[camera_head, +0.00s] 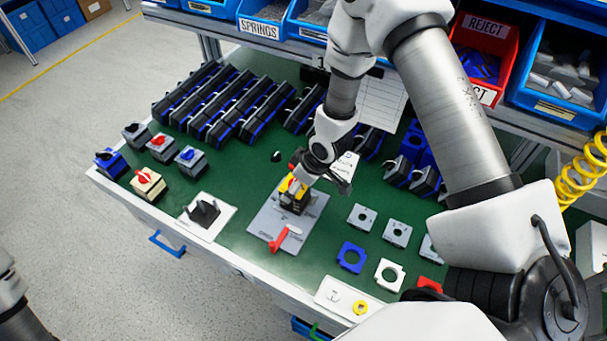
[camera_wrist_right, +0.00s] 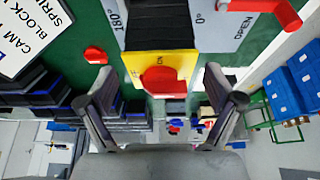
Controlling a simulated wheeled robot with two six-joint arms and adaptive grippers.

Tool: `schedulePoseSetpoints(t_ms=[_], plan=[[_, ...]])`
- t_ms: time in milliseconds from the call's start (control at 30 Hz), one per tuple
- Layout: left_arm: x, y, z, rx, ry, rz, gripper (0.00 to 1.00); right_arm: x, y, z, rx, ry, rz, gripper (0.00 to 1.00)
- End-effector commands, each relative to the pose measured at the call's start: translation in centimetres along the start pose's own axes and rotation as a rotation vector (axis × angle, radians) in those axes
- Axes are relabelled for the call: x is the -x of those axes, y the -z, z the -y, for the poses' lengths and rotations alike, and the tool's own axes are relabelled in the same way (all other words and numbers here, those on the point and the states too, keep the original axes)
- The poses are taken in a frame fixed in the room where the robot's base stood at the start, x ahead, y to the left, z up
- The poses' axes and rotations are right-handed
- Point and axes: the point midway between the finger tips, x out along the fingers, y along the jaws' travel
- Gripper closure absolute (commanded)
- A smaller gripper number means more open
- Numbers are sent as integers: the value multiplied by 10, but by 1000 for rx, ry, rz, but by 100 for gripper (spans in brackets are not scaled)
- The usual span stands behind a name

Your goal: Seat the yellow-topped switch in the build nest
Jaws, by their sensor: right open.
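The yellow-topped switch (camera_head: 293,198) has a black body and a red knob. It stands on the grey plate of the build nest (camera_head: 265,222), which has a red clamp lever (camera_head: 283,240) at its front. My right gripper (camera_head: 299,180) is at the switch's top and partly hides it. In the right wrist view, the gripper (camera_wrist_right: 160,86) is open, its fingers apart on either side of the red knob of the switch (camera_wrist_right: 163,80), not visibly touching it. I cannot tell whether the switch is fully down in the nest. My left gripper is out of view.
Several finished switches (camera_head: 148,183) stand at the bench's left. A black part sits on a white pad (camera_head: 207,214). Loose square plates (camera_head: 351,257) lie to the right. Rows of black switch bodies (camera_head: 225,105) and bins, including a red REJECT bin (camera_head: 483,40), are behind.

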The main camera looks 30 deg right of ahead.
Motion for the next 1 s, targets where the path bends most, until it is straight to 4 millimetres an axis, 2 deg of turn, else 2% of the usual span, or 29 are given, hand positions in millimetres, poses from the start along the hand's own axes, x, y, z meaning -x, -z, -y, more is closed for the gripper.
schedulePoseSetpoints(t_ms=[100,200,333,467,1000], plan=[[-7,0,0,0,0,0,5,32,1,-1,-5,-2,-7,9],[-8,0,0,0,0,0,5,56,1,0,-4,0,-6,9],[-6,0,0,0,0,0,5,76,1,0,-4,-1,-3,9],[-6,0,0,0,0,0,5,82,0,0,0,1,-2,9],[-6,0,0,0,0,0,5,81,0,0,0,0,-1,9]])
